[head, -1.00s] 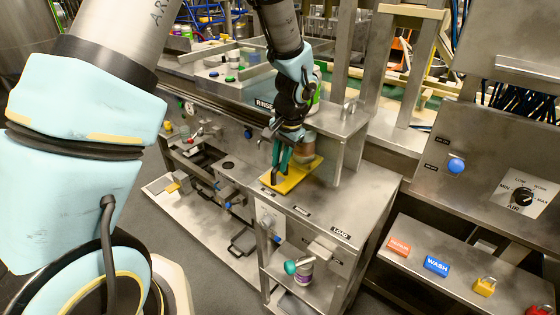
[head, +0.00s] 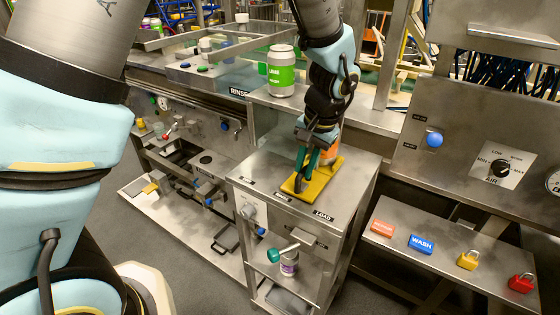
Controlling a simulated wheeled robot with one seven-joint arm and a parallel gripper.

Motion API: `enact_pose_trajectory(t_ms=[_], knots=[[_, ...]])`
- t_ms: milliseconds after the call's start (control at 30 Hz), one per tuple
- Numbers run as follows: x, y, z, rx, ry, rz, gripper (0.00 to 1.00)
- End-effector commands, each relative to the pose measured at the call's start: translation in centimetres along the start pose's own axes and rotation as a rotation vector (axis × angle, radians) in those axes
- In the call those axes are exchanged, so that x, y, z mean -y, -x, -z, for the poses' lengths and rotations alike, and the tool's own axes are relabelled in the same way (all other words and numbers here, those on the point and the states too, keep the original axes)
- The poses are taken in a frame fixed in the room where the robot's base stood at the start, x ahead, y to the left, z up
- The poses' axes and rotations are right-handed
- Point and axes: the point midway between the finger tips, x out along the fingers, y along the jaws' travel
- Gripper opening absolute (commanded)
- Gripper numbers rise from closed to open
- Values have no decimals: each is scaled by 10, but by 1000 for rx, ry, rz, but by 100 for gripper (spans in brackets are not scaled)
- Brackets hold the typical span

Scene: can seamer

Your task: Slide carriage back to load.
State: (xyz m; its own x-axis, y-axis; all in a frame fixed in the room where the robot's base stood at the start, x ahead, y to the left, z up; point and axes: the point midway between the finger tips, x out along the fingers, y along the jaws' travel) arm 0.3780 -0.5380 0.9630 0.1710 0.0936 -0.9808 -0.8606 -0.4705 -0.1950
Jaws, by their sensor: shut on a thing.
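The carriage is a yellow plate (head: 320,184) on the steel top of the seamer (head: 262,165). It lies just behind the LOAD label (head: 323,216), towards the right end of the top. An orange can (head: 335,154) stands on the plate, partly hidden behind my gripper. My gripper (head: 301,174) points down with its teal fingers at the plate's left part. It is shut on the carriage; the gripped part is mostly hidden by the fingers.
A green-and-white can (head: 281,72) stands on the higher ledge behind. A teal-knobbed lever (head: 275,254) sticks out at the front. A lower shelf at right holds WASH (head: 422,243) and other coloured blocks and padlocks (head: 467,259). The top's left part is clear.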

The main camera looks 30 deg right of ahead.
Motion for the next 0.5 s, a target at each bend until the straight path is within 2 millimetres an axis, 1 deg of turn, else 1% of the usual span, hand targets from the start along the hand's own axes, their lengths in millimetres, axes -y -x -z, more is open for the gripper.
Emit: enact_pose_trajectory(t_ms=[33, 200, 333, 500], knots=[[-14, 0, 0, -2, -6, -1, 0], [-47, 8, 1, -2, -5, 0, 0], [-65, 12, 1, -1, -3, -1, 0], [-79, 16, 1, -1, 0, -1, 0]])
